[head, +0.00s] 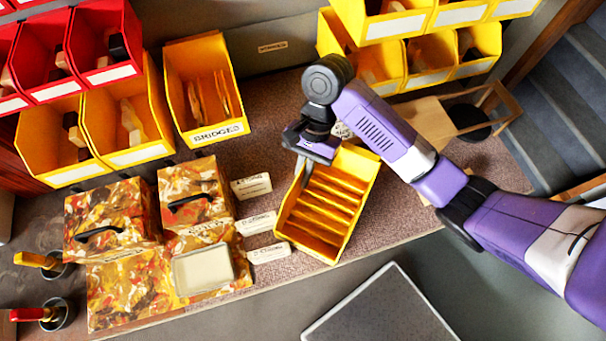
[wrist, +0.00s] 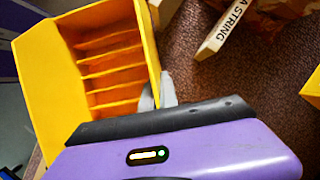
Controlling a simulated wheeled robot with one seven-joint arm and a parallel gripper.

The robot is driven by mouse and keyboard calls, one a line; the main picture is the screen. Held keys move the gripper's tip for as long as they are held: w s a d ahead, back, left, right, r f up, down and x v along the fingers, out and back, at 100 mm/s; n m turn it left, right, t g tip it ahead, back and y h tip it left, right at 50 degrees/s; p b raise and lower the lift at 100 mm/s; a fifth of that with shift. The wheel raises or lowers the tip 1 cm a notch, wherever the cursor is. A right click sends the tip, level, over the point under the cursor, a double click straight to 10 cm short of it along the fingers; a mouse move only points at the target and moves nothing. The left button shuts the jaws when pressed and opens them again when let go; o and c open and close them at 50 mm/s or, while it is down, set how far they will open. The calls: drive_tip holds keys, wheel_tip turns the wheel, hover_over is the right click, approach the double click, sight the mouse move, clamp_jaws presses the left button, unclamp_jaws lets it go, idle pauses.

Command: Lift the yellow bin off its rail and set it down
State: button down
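The yellow bin (head: 327,205) with several cross ribs inside is off the wall rail, over the carpeted bench top near its front edge. I cannot tell whether its base touches the bench. My gripper (head: 302,170) is at the bin's upper left wall in the head view. In the wrist view, the fingers of my gripper (wrist: 158,96) sit one on each side of the wall of the yellow bin (wrist: 110,65), close against it. The bin looks empty apart from its ribs. My wrist hides part of its far end.
A yellow bin marked BRIDGES (head: 210,133) hangs on the left, with a bare stretch of wall panel (head: 262,55) to its right. Label blocks (head: 257,222) lie left of the held bin, beside patterned boxes (head: 195,195). A stool (head: 440,120) stands right.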

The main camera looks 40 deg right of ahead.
drive_tip(key=shift+f, duration=0.75)
idle(0.4)
drive_tip(key=c, duration=1.6)
unclamp_jaws()
drive_tip(key=shift+o, duration=0.2)
drive_tip(key=shift+r, duration=0.1)
drive_tip(key=p+v, duration=0.1)
drive_tip(key=v, duration=0.6)
drive_tip(key=shift+w+d+r, duration=0.1)
drive_tip(key=shift+d+r, duration=0.05)
drive_tip(key=shift+r, duration=0.1)
